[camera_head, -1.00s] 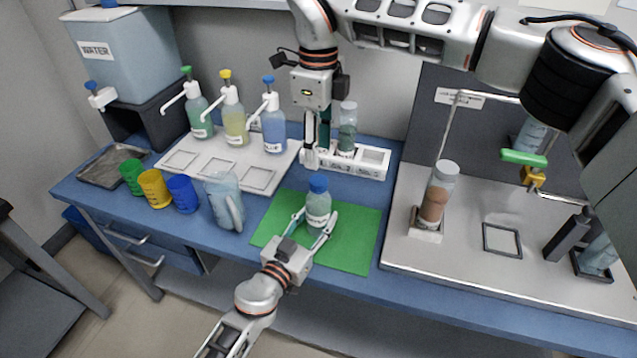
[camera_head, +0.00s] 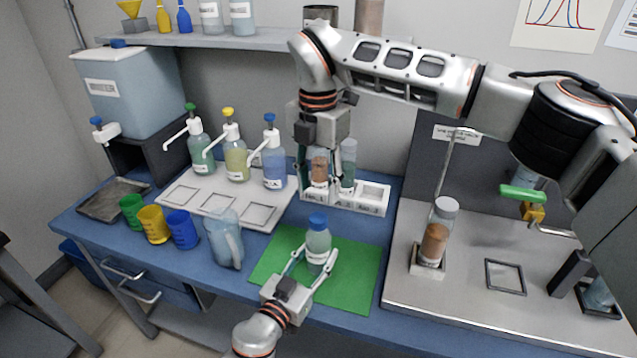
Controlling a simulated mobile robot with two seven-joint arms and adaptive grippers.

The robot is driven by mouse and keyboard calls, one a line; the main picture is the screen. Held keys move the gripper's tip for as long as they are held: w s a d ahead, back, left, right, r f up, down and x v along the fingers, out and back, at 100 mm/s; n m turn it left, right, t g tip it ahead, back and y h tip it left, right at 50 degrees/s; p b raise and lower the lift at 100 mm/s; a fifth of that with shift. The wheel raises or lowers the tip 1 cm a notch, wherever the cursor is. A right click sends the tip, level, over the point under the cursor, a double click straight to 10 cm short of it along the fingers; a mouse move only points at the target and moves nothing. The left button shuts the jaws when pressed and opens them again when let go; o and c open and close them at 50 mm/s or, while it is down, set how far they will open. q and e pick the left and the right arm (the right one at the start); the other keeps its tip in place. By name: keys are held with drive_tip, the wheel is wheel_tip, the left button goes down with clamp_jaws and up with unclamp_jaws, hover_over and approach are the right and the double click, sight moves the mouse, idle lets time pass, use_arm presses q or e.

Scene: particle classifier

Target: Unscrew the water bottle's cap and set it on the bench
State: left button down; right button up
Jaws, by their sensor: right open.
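The water bottle (camera_head: 318,247) stands upright on the green mat (camera_head: 362,268), with its blue cap (camera_head: 318,221) on top. My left gripper (camera_head: 319,256) reaches in from the front, with one finger on each side of the bottle's body below the cap. The fingertips appear to touch the bottle. My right gripper (camera_head: 319,178) points down at the white rack (camera_head: 372,199) behind the mat. It is open, with its fingers on either side of a vial with brown contents (camera_head: 320,170). Whether the fingers touch that vial is unclear.
Another vial (camera_head: 348,163) stands beside it in the rack. A clear pitcher (camera_head: 225,240) and green, yellow and blue cups (camera_head: 152,224) stand left of the mat. Pump bottles (camera_head: 236,158) stand behind. A metal tray with a vial (camera_head: 434,240) is right. Blue bench (camera_head: 270,222) shows around the mat.

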sight(318, 217)
drive_tip(key=m, duration=0.3)
drive_tip(key=shift+m, duration=0.3)
drive_tip(key=m, duration=1)
drive_tip(key=shift+m, duration=0.3)
drive_tip(key=m, duration=0.5)
drive_tip(key=shift+f, duration=4)
drive_tip(key=c, duration=1.2)
drive_tip(key=shift+o, duration=0.2)
